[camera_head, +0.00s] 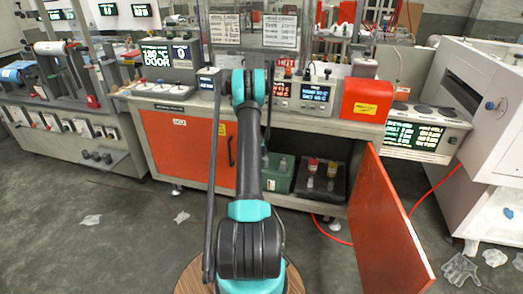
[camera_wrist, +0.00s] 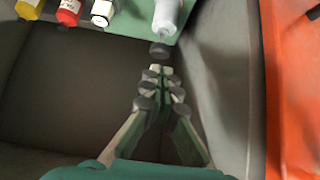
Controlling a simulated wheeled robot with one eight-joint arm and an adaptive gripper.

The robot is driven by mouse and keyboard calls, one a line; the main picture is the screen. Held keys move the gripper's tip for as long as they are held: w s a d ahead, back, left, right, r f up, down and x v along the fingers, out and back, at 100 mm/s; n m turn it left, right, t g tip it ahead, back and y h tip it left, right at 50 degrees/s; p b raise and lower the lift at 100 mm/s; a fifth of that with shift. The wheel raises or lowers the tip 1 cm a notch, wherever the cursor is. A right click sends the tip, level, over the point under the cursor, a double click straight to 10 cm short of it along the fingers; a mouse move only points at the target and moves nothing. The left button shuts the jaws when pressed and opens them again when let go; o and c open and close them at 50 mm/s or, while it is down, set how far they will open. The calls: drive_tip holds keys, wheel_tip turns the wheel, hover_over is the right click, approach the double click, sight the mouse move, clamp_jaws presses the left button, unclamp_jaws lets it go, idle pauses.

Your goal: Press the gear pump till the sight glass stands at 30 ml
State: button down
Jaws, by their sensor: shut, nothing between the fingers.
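I cannot tell for sure which thing is the gear pump, and I make out no sight glass level. In the wrist view my gripper (camera_wrist: 160,75) is shut and empty, its fingertips together. Just beyond the tips is a small dark round piece (camera_wrist: 159,49), below a pale cylinder (camera_wrist: 167,14); whether the tips touch it is unclear. In the head view my arm hides the gripper. A grey unit with a lit display (camera_head: 314,93) stands on the bench right of my arm; its text is too small to read.
In the wrist view, yellow (camera_wrist: 29,8), red (camera_wrist: 69,11) and white (camera_wrist: 102,13) capped pieces line the top left. The head view shows an open orange door (camera_head: 388,222), a green box (camera_head: 281,176) in the cabinet, and a red box (camera_head: 366,99) on the bench.

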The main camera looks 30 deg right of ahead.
idle(0.3)
drive_tip(key=s+a+r+n+y, duration=0.1)
drive_tip(key=s+a+r+n, duration=0.15)
drive_tip(key=a+r, duration=0.55)
drive_tip(key=s+a+r+n+y, duration=0.1)
drive_tip(key=s+a+r, duration=0.4)
drive_tip(key=a, duration=0.6)
drive_tip(key=s+a+r+n+y, duration=0.1)
drive_tip(key=s+a+r+y, duration=0.15)
drive_tip(key=a+r, duration=0.6)
drive_tip(key=s+a+n, duration=0.1)
drive_tip(key=s+a, duration=0.6)
drive_tip(key=s, duration=0.3)
drive_tip(key=s+a+n+g+y, duration=0.1)
drive_tip(key=s+a+n, duration=0.1)
drive_tip(key=s+a, duration=0.5)
drive_tip(key=s+a+n+y, duration=0.1)
drive_tip(key=s+a+n, duration=0.1)
drive_tip(key=s+a, duration=0.5)
drive_tip(key=s, duration=0.6)
drive_tip(key=shift+g, duration=0.4)
drive_tip(key=shift+f, duration=0.1)
